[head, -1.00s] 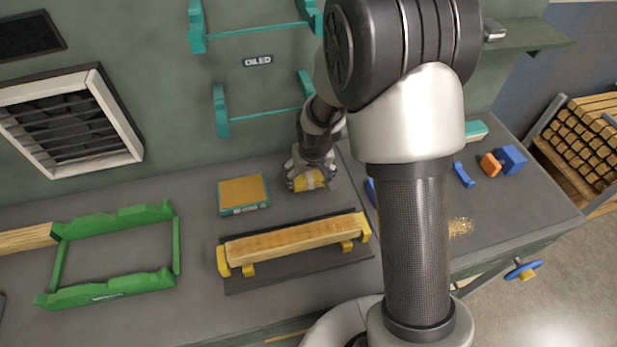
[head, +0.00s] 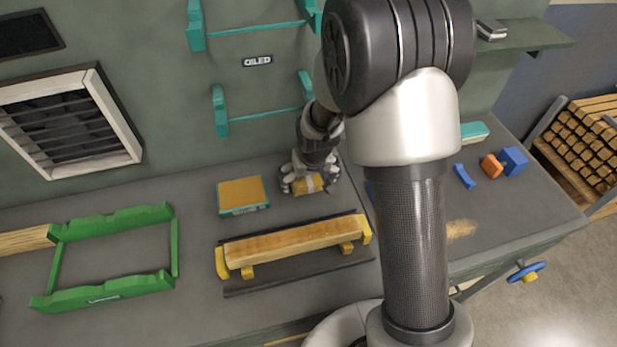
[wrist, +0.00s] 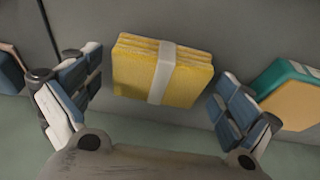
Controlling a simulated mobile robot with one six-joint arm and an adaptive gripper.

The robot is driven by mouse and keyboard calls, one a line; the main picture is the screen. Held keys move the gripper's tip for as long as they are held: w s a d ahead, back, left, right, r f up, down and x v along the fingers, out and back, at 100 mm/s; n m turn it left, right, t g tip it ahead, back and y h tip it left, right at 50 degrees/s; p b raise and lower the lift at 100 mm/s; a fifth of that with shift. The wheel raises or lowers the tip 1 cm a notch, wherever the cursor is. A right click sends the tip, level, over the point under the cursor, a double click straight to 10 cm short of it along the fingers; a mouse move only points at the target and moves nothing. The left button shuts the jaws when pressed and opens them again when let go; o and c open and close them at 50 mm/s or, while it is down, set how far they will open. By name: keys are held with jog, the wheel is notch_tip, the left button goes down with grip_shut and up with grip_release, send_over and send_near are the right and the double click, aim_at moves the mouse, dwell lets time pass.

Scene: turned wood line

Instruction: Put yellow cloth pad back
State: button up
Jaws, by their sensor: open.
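The yellow cloth pad (wrist: 190,75) is a folded stack with a pale band around it. In the wrist view it lies between the two spread fingers of my gripper (wrist: 165,100), with a gap on each side. In the head view the pad (head: 307,184) is on the grey bench, partly hidden under my gripper (head: 309,186). My gripper is open and points down over it. A teal tray with an orange-yellow top (head: 243,211) lies to the left of the pad; it also shows at the right of the wrist view (wrist: 290,98).
A wooden bar (head: 295,243) rests on yellow supports in front of the pad. A green cradle frame (head: 105,299) stands at left. Blue blocks (head: 513,160) and an orange block (head: 491,166) are at right. Teal wall brackets (head: 220,112) rise behind.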

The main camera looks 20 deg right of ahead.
jog(key=shift+r, duration=0.15)
jog(key=shift+r+p, duration=0.3)
jog(key=shift+r, duration=0.05)
jog(key=s+r+p, duration=0.2)
jog(key=s+r, duration=0.6)
jog(key=r, duration=0.4)
jog(key=s+r+p, duration=0.1)
jog(key=s+r, duration=0.6)
jog(key=r, duration=0.5)
jog(key=s+r+t, duration=0.1)
jog(key=s+r, duration=0.2)
jog(key=s, duration=0.9)
jog(key=shift+s+r, duration=0.2)
jog(key=shift+s, duration=0.15)
jog(key=shift+a, duration=0.1)
